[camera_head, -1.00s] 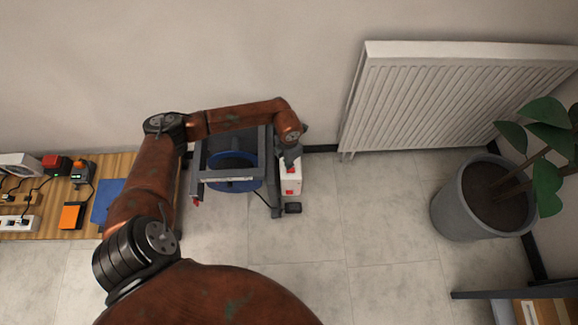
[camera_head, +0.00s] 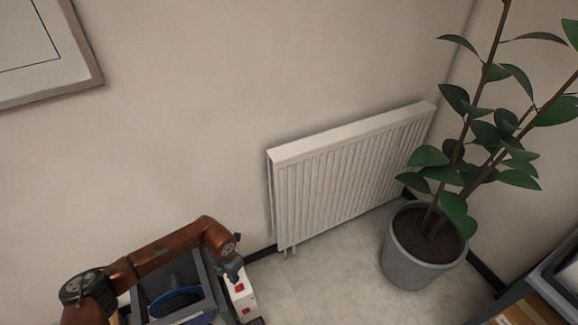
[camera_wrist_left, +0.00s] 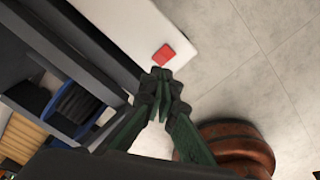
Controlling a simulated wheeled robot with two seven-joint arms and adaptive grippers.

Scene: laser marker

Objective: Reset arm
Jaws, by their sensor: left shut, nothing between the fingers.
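My left arm reaches in from the lower left in the head view, bent at a dark elbow joint. My left gripper (camera_head: 232,270) is small there, beside a white box with red buttons (camera_head: 243,299). In the left wrist view my left gripper (camera_wrist_left: 159,76) has its green and black fingers together with nothing between them. The fingertips appear close to the white box (camera_wrist_left: 181,22) and its red button (camera_wrist_left: 163,54); I cannot tell whether they touch. My right gripper is not in view.
A dark frame (camera_head: 207,283) with a blue round part (camera_head: 175,300) stands left of the white box. A white radiator (camera_head: 345,178) is on the wall, with a potted plant (camera_head: 415,257) to its right. The tiled floor (camera_head: 335,284) between box and pot is clear.

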